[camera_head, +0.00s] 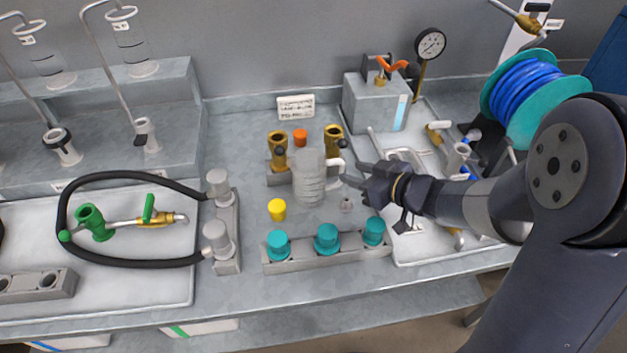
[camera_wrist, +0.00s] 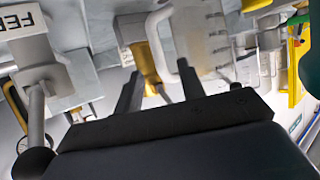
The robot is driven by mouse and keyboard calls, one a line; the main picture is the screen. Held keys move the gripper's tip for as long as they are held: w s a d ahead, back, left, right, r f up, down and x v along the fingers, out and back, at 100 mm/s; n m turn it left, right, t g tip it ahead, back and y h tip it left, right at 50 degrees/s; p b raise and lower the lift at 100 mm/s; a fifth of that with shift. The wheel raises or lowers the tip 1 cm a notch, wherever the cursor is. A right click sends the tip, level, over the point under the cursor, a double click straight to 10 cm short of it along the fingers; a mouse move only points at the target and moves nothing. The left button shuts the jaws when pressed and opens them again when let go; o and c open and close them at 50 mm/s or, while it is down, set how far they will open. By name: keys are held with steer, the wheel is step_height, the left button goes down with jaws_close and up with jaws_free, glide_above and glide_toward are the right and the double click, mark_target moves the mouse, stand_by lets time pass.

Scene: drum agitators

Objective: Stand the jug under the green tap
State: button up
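The jug (camera_head: 309,180) is a clear, pale measuring jug, upright on the grey bench in front of two brass fittings. Its handle (camera_head: 336,168) points right, towards my gripper (camera_head: 356,176). In the wrist view, the jug (camera_wrist: 204,35) and its looped handle (camera_wrist: 157,50) are just beyond my gripper (camera_wrist: 158,90). The two fingers are apart and the gripper is open. The fingertips are close to the handle; I cannot tell whether they touch it. A brass tap with a green lever (camera_head: 149,209) lies over the white tray at left, beside a green fitting (camera_head: 93,222).
A grey rack with teal caps (camera_head: 326,238) stands in front of the jug, and a yellow cap (camera_head: 277,209) is at its front left. A black hose (camera_head: 130,175) loops over the left tray. A grey box with an orange-handled tap (camera_head: 376,98) stands behind right.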

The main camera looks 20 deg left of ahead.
steer(key=x, duration=0.2)
steer(key=shift+w+a+f, duration=0.1)
steer(key=shift+a, duration=0.1)
steer(key=shift+c, duration=0.6)
jaws_close()
